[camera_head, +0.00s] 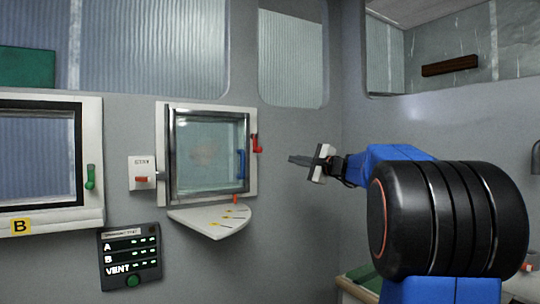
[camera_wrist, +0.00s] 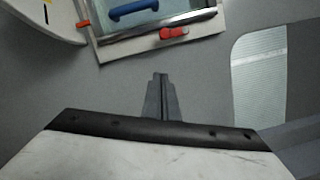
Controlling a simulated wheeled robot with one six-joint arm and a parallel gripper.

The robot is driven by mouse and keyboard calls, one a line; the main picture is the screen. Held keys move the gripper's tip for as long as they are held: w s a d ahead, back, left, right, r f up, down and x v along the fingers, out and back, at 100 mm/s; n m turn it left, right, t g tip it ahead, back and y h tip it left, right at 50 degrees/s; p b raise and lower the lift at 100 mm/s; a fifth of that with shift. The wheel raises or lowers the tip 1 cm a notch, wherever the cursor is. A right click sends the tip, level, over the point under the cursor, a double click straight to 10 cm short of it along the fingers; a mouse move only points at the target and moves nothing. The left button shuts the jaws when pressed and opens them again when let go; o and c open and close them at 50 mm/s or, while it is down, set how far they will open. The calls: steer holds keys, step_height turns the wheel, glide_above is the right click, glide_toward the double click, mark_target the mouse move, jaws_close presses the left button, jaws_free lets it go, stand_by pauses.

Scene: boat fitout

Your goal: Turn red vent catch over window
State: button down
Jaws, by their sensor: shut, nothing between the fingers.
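The red vent catch (camera_head: 257,144) sits on the right side of the white frame of a small framed window (camera_head: 207,150). In the wrist view the red catch (camera_wrist: 174,32) lies along the frame edge, above my fingertips. A blue handle (camera_head: 241,164) is on the window, close to the catch; it also shows in the wrist view (camera_wrist: 133,9). My gripper (camera_head: 292,160) is shut and empty, to the right of the catch and apart from it. In the wrist view its fingers (camera_wrist: 160,76) are together over bare grey wall.
Window B (camera_head: 20,216) has a green handle (camera_head: 90,177). A panel (camera_head: 130,255) reads A, B, VENT.

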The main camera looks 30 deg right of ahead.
stand_by(0.3)
steer(key=w+a+r, duration=0.2)
steer(key=w+a, duration=0.3)
steer(key=w, duration=0.5)
steer(key=shift+a, duration=0.3)
steer(key=shift+a+m, duration=0.35)
steer(key=shift+m, duration=0.25)
steer(key=m+t+h, duration=0.2)
steer(key=m, duration=0.9)
glide_toward(253, 151)
steer(key=w+a+r, duration=0.2)
steer(key=w+a, duration=0.1)
steer(key=shift+a+r, duration=0.1)
steer(key=shift+a, duration=0.35)
steer(key=shift+a+r, duration=0.1)
